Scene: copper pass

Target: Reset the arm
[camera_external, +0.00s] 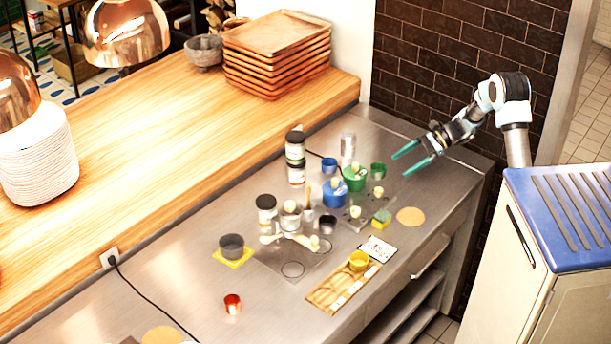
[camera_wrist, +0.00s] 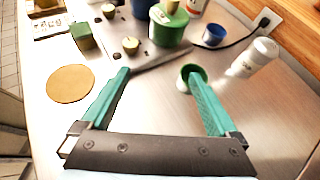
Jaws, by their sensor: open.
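My gripper (camera_external: 408,158) has two teal fingers and is open and empty above the right end of the steel counter (camera_external: 462,173). In the wrist view my gripper (camera_wrist: 160,98) shows its fingers wide apart, with bare counter between them. A small green cup (camera_external: 378,170) is near the fingers in the external view; in the wrist view the green cup (camera_wrist: 194,75) shows just beyond the right fingertip. I cannot tell the exact height of the fingers above the counter.
A green pot (camera_external: 354,180), a blue pot (camera_external: 334,196), a white shaker (camera_external: 348,149) and a tan disc (camera_external: 410,216) stand or lie nearby. A brick wall (camera_external: 430,75) rises behind my arm. A wooden ledge (camera_external: 180,155) with stacked trays (camera_external: 277,55) runs along the counter's back.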

